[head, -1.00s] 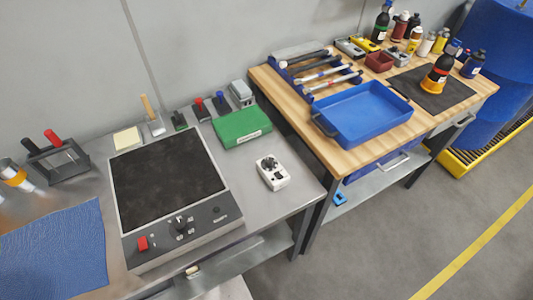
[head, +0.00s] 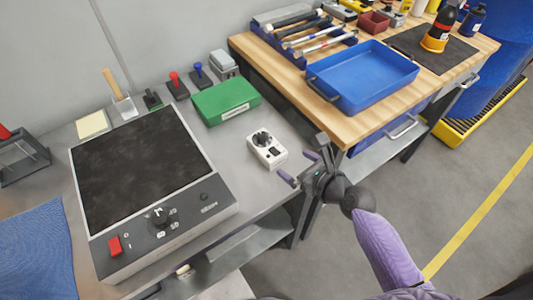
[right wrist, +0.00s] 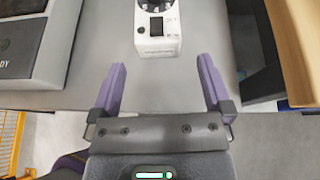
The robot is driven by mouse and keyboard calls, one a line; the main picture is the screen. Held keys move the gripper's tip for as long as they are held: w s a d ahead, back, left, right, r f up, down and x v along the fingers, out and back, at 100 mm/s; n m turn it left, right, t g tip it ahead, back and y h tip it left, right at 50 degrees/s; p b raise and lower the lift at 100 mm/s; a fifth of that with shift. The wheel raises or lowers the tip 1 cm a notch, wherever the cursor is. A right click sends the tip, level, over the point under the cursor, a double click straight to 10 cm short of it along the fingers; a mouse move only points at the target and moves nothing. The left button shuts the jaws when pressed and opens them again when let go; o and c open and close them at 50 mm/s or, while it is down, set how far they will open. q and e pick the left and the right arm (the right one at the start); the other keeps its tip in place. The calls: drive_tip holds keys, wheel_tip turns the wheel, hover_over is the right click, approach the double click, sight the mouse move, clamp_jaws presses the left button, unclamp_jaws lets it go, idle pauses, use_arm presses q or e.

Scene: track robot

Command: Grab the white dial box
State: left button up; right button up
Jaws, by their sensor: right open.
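The white dial box (head: 267,150) stands on the grey metal bench, right of the black-topped hot plate and just in front of the green case. It has a black dial on top and a small dark window. In the right wrist view the white dial box (right wrist: 158,30) is at the top, ahead of the fingers. My right gripper (head: 300,168) is at the bench's right edge, close to the box's lower right side. Its purple fingers (right wrist: 162,80) are spread with nothing between them, and the box lies beyond their tips. My left gripper is not in view.
The hot plate (head: 143,180) with a red switch is left of the box. The green case (head: 225,100) is behind it. A wooden table (head: 300,80) with a blue tray (head: 362,78) stands to the right. Bare bench surrounds the box.

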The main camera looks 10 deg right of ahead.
sight(278, 154)
drive_tip(key=shift+m, duration=0.3)
drive_tip(key=b+x, duration=0.5)
drive_tip(key=x, duration=0.5)
drive_tip(key=shift+s+a+f+b, duration=0.1)
drive_tip(key=shift+b, duration=0.3)
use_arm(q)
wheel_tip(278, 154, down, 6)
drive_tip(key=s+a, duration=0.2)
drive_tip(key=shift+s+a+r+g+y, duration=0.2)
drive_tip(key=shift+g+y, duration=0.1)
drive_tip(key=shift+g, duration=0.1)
use_arm(e)
drive_tip(key=shift+c, duration=0.3)
drive_tip(key=c, duration=0.9)
drive_tip(key=shift+c, duration=1.2)
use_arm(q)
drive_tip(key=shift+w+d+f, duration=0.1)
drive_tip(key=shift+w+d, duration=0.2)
